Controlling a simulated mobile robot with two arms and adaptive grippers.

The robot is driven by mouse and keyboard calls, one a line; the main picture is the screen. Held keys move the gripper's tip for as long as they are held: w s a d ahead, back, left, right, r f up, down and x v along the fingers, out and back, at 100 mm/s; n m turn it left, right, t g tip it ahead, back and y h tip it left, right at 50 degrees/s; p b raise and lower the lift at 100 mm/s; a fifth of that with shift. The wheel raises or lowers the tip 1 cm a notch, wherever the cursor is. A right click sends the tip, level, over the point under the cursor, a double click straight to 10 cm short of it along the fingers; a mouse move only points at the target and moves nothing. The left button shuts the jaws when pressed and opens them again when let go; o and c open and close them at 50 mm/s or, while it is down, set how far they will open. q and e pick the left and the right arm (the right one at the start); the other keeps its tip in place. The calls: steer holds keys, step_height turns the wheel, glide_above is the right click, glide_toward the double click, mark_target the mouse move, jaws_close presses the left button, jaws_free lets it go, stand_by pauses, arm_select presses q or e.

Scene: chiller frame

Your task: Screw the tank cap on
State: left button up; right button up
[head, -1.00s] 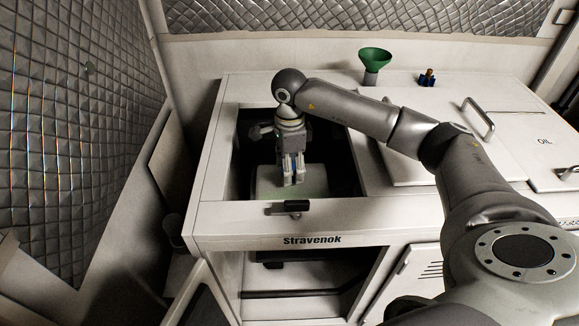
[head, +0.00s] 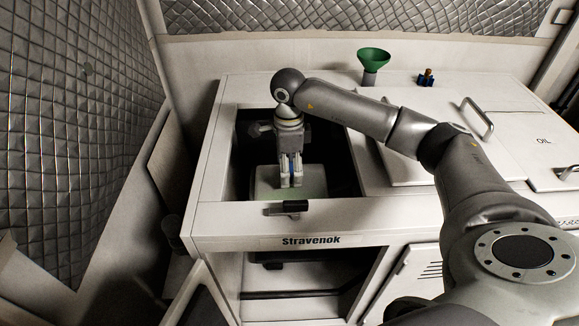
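My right gripper (head: 291,184) points straight down inside the open bay at the left of the white cabinet. Its fingers look close together, seen nearly edge-on. The fingertips are over a pale, greenish-white tank (head: 263,181) in the bay, at or just above its top. I cannot make out the tank cap; it may be hidden by the fingers or between them. I cannot tell whether the fingers hold anything. My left gripper is not in view.
A black latch (head: 287,207) sits on the bay's front rim, close to my fingers. A green funnel (head: 373,57) and a small brass-and-blue fitting (head: 427,78) stand at the back of the cabinet top. A closed lid (head: 440,150) lies right of the bay.

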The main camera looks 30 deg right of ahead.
steer(key=n+b, duration=0.1)
steer(key=n, duration=0.2)
steer(key=shift+f+b, duration=0.15)
steer(key=shift+b, duration=0.15)
steer(key=n+b, duration=0.1)
steer(key=n, duration=0.2)
steer(key=shift+s+n, duration=0.1)
steer(key=shift+n, duration=0.3)
steer(key=n+b, duration=0.2)
steer(key=n, duration=0.3)
steer(key=shift+s, duration=0.1)
steer(key=shift+n+b, duration=0.5)
steer(key=shift+n, duration=0.7)
steer(key=shift+c, duration=0.4)
steer(key=shift+s, duration=0.1)
steer(key=c, duration=1)
